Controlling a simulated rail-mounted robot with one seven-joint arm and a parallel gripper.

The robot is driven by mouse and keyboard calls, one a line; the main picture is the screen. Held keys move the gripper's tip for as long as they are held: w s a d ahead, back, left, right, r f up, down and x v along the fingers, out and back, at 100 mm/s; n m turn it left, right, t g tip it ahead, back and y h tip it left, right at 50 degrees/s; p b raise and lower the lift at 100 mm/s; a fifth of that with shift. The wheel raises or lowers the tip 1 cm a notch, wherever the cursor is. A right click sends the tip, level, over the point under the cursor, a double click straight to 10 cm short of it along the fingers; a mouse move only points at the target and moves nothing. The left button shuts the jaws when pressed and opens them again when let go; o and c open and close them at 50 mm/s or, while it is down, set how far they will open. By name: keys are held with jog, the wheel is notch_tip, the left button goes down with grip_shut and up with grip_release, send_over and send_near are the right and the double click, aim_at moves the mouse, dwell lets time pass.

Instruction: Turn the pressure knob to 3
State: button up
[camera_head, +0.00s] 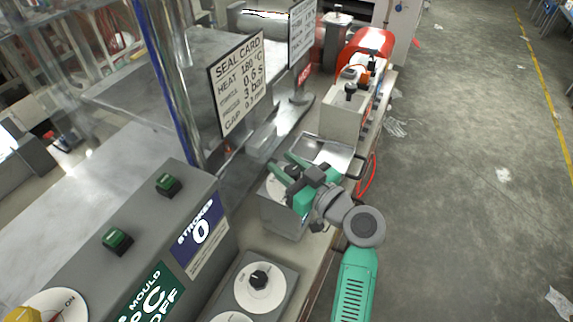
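My gripper (284,164), with green fingers, is over a grey box (284,218) right of centre. Its two fingers show apart, with nothing clearly held. A white dial (272,188) shows partly on top of this box, beside and under the fingers. Its knob and marks are hidden, so I cannot tell whether the fingers are around a knob or whether this is the pressure knob. The seal card (240,85) stands behind and lists a pressure of 3 bar.
A nearer grey box bears a black knob on a white dial (260,295) and part of another dial (234,318). A grey control panel (190,205) with green buttons stands at left. A clear column and a machine with a red part (368,42) stand farther back.

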aim_at(295, 178)
jog(key=shift+c, duration=1)
jog(key=m+t+h+p, duration=0.1)
jog(key=m+t+h, duration=0.2)
jog(key=h, duration=0.1)
jog(key=shift+w+r+p, duration=0.1)
jog(key=shift+p, duration=0.3)
jog(key=shift+w+d+m+t+h+p, duration=0.15)
jog(key=shift+m+t+h+p, duration=0.1)
jog(key=shift+m+h, duration=0.35)
jog(key=shift+s+d+m+t+h+p, duration=0.15)
jog(key=shift+m+t+h+p, duration=0.2)
jog(key=shift+h, duration=0.45)
jog(key=shift+w, duration=0.1)
jog(key=o, duration=1)
jog(key=shift+c, duration=0.2)
jog(key=v, duration=0.8)
jog(key=shift+w, duration=0.1)
